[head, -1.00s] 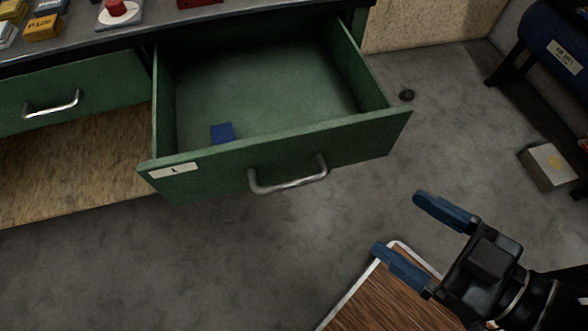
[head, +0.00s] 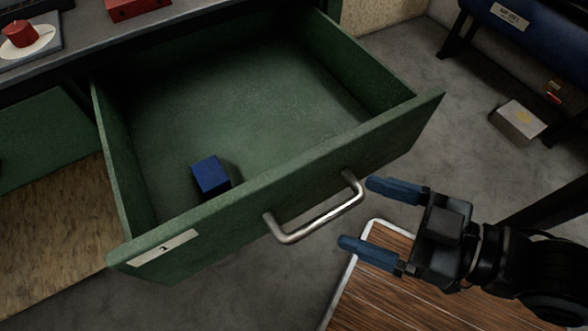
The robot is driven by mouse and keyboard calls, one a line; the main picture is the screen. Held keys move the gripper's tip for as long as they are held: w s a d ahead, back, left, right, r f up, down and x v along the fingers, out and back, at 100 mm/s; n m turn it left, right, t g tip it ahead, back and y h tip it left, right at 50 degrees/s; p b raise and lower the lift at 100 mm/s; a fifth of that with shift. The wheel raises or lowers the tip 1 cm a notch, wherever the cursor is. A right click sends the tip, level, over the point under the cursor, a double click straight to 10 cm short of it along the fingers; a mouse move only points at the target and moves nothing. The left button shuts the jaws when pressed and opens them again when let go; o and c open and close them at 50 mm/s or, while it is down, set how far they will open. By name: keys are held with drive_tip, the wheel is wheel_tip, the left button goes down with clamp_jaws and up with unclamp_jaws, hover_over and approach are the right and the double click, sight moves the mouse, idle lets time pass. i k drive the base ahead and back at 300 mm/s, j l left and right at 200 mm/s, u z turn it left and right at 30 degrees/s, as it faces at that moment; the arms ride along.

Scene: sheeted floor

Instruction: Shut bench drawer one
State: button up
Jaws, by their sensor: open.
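The green bench drawer one (head: 300,195) is pulled well out, with a white label reading 1 (head: 165,247) at the left of its front. Its silver bar handle (head: 318,218) is on the front panel. A small blue block (head: 210,176) lies inside the drawer near the front. My gripper (head: 368,217) is open and empty, its two blue fingers pointing left toward the handle's right end. In this view the upper fingertip is close beside the handle; I cannot tell whether they touch.
The bench top (head: 90,40) at upper left holds a red knob on a pale base (head: 20,36) and a red box (head: 138,8). A pale box (head: 519,121) lies on the floor at right, near a blue bin (head: 530,30).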

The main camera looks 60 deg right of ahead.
sight(296, 111)
drive_tip(key=k+u, duration=0.35)
drive_tip(key=k+j+u, duration=0.1)
drive_tip(key=k+u, duration=0.3)
drive_tip(key=i, duration=0.1)
